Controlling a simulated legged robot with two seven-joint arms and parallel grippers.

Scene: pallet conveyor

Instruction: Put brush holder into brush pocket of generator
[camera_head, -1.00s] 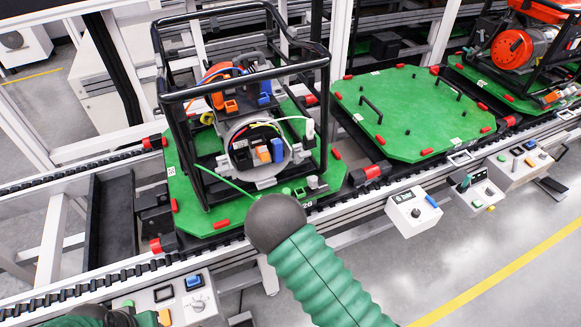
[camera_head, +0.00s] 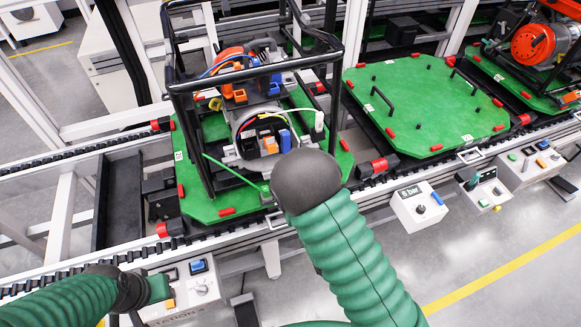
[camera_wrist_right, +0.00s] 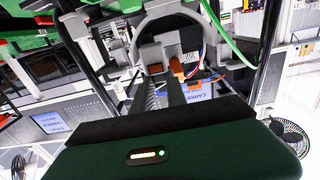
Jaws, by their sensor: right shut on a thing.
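The generator (camera_head: 238,112) sits in a black tube frame on a green pallet on the conveyor. Its round open end faces me, with orange, white and blue parts and coloured wires inside. In the right wrist view, the grey rim of the generator (camera_wrist_right: 135,40) arcs beyond my right gripper (camera_wrist_right: 172,80). That gripper is shut on the brush holder, close in front of the open end. An orange block (camera_wrist_right: 178,67) shows at the fingertips; most of the held piece is hidden. In the head view my dark right wrist hides the gripper. My left arm's fingers do not show.
An empty green pallet (camera_head: 425,105) with black handles stands to the right. Beyond it is another pallet with an orange machine (camera_head: 535,45). Control boxes (camera_head: 418,205) line the conveyor's front edge. The black frame bars (camera_head: 262,75) stand around the generator.

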